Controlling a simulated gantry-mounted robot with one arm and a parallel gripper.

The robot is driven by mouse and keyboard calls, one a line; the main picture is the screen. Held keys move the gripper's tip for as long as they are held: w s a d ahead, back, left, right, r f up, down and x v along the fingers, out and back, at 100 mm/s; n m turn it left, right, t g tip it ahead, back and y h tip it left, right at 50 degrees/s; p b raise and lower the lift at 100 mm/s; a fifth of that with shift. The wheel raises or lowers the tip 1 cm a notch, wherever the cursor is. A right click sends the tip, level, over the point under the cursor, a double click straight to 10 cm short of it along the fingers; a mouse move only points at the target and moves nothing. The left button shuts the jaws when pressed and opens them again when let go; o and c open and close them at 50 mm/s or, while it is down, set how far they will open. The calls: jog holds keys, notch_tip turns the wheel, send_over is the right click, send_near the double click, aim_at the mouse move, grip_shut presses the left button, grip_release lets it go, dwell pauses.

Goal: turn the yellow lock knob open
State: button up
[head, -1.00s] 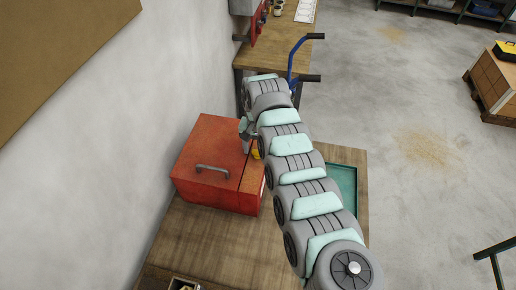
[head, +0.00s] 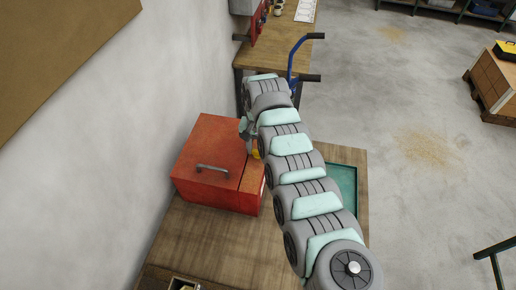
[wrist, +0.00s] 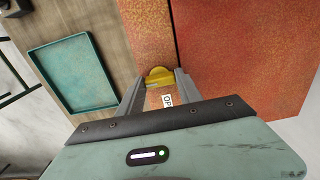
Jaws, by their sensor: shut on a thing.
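The yellow lock knob (wrist: 158,74) sits on the narrow front strip of the red box (wrist: 240,50). In the wrist view my gripper (wrist: 159,80) has its two grey fingers on either side of the knob, shut on it. A white label (wrist: 167,100) reading "OP" shows between the fingers, the rest of it cut off. In the head view the knob (head: 256,154) is a small yellow patch at the box's right side (head: 218,150), partly hidden by my arm. My gripper (head: 247,138) is mostly hidden there too.
The box has a grey handle (head: 212,168) and stands on a wooden bench (head: 180,245) against the wall. A teal tray (wrist: 75,75) lies beside it. A blue hand truck (head: 295,65) stands behind my arm. The bench in front of the box is mostly clear.

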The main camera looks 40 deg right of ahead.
jog(key=n, duration=0.4)
jog(key=shift+n, duration=0.3)
jog(key=n, duration=0.4)
jog(key=shift+n, duration=0.3)
jog(key=n+b, duration=0.1)
jog(key=n, duration=0.3)
jog(key=shift+n+b, duration=0.95)
jog(key=shift+n, duration=1.45)
jog(key=o, duration=1.4)
jog(key=shift+r, duration=0.1)
